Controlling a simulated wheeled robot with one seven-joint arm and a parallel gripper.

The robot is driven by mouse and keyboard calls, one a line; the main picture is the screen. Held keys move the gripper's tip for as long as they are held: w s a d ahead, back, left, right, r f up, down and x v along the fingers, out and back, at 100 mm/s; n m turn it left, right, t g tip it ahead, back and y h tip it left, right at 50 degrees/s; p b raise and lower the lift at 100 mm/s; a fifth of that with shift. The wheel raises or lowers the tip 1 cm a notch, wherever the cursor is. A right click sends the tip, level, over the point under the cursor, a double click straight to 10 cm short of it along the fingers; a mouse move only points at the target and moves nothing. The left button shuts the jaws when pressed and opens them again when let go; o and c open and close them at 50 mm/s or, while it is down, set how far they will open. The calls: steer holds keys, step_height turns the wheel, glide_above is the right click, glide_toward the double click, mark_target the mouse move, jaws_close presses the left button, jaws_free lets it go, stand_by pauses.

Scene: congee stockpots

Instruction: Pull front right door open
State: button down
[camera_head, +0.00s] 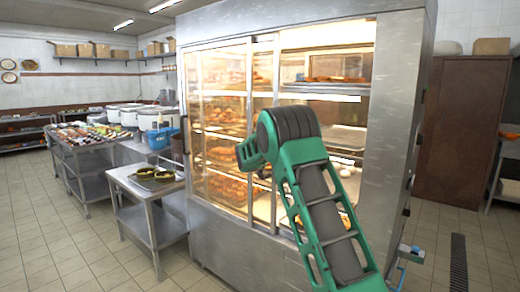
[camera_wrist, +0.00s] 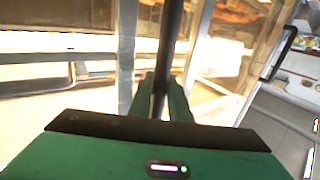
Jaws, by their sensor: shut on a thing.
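The metal display cabinet (camera_head: 397,120) has sliding glass front doors. In the head view the glass (camera_head: 225,100) covers the left and middle of the front, and the right part shows shelves with no glass visible before them. In the wrist view a dark upright bar handle (camera_wrist: 172,40) runs between the green fingers of my gripper (camera_wrist: 161,92), which is shut on it.
A small steel table (camera_head: 150,185) with dark pans (camera_head: 155,175) stands left of the cabinet. Behind it is a longer counter with food and pots (camera_head: 125,116). A brown cupboard (camera_head: 462,130) is at right. Tiled floor lies clear at left and right.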

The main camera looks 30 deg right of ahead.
steer(key=shift+w+a+f, duration=0.1)
steer(key=shift+w+a, duration=0.05)
steer(key=shift+w, duration=0.15)
steer(key=c, duration=1.6)
jaws_free()
steer(key=shift+c, duration=0.2)
steer(key=v, duration=1)
steer(key=shift+s+a, duration=0.2)
steer(key=shift+s, duration=0.05)
